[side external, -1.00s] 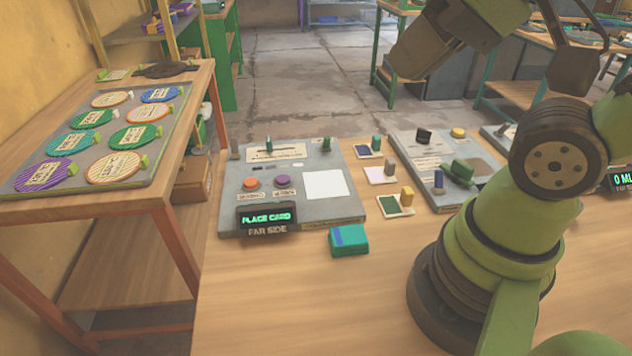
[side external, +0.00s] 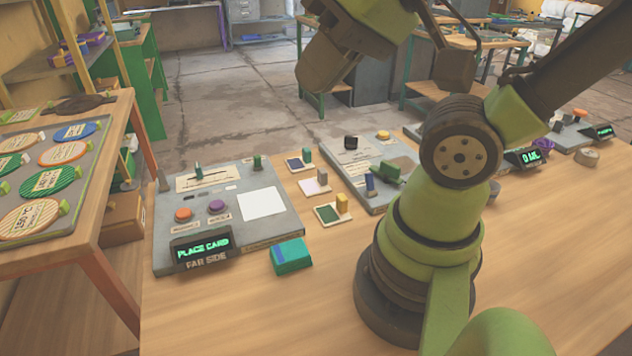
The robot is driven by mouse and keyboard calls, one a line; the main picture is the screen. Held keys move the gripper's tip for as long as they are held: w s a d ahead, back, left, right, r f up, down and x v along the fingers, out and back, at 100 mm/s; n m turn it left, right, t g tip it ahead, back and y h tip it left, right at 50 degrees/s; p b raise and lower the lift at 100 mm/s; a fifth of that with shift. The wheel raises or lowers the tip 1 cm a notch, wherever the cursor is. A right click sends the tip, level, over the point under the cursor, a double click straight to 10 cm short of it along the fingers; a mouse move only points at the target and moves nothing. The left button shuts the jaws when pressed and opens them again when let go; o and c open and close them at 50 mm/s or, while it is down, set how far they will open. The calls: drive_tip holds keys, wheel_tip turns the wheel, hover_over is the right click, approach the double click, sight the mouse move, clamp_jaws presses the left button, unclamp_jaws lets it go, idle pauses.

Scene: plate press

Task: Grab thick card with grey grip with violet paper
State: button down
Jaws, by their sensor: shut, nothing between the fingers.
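The card with the grey grip (side external: 322,174) and pale violet paper (side external: 314,187) lies flat on the table, right of the grey press panel with the white square. Its grip stands upright at the card's right end. How thick the card is cannot be told at this size. It lies between a card with a green grip and dark blue paper (side external: 299,162) behind it and a card with a yellow grip and green paper (side external: 331,214) in front. My arm rises at the right, well above the cards. My gripper's fingers do not show.
The press panel (side external: 262,204) has an orange button (side external: 183,215), a purple button (side external: 217,207) and a "PLACE CARD" display (side external: 203,248). A teal block (side external: 291,256) lies before it. A second grey panel (side external: 345,163) stands right of the cards.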

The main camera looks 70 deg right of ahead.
drive_tip(key=c, duration=1)
unclamp_jaws()
drive_tip(key=shift+o, duration=0.2)
